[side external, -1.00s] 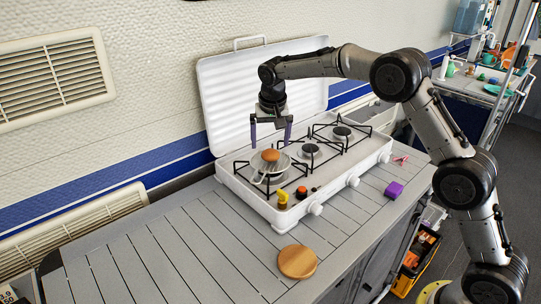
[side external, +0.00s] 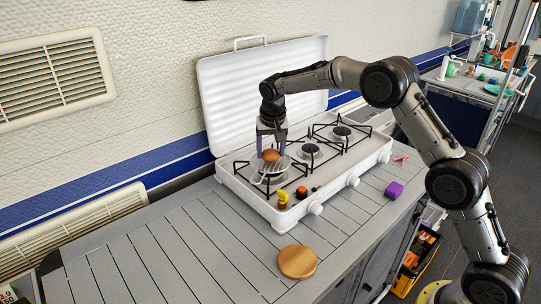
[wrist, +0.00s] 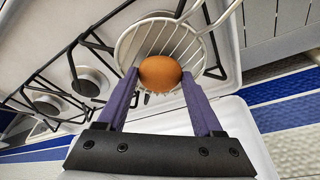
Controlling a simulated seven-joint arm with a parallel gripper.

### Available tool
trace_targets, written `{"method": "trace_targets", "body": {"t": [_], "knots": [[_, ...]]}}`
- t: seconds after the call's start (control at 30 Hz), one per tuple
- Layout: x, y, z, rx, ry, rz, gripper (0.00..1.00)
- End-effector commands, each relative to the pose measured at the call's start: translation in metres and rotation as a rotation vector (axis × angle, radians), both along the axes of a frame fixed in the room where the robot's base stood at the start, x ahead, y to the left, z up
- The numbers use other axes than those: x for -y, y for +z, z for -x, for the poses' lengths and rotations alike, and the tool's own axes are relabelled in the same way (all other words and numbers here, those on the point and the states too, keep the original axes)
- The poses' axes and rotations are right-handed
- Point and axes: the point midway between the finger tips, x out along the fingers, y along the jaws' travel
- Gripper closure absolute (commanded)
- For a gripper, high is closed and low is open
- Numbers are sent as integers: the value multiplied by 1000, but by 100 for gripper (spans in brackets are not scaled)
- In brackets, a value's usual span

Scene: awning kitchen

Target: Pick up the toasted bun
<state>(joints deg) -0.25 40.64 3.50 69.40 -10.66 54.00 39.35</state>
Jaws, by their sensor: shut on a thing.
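The toasted bun (side external: 270,155) is a small round brown thing on a wire rack (side external: 259,178) over the stove's left burner. In the wrist view the bun (wrist: 160,73) sits between the fingertips, above the bars of the wire rack (wrist: 205,36). My gripper (side external: 271,148) points down at the bun, its two purple fingers on either side of it. In the wrist view my gripper (wrist: 160,80) is shut on the bun. The bun is still low, at the rack; I cannot tell whether it touches the bars.
The white stove (side external: 283,222) has an upright lid (side external: 215,105) close behind my gripper. Small yellow (side external: 283,197) and orange (side external: 301,192) things stand at the stove's front.

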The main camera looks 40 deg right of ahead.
Motion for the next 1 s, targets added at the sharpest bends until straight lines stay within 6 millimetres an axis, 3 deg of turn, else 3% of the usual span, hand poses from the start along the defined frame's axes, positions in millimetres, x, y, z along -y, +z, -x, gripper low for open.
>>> {"method": "trace_targets", "body": {"t": [0.03, 0.1, 0.43, 0.67, 0.77, 1.0], "knots": [[0, 0, 0, 0, 0, 0, 76], [0, 1, 0, 1, 0, 0, 85], [0, 4, 0, 2, 0, 0, 86], [0, 29, -1, 5, 0, 0, 86], [-1, 47, 12, 5, 0, 0, 86], [-3, 98, 61, 1, 0, 0, 86]]}}
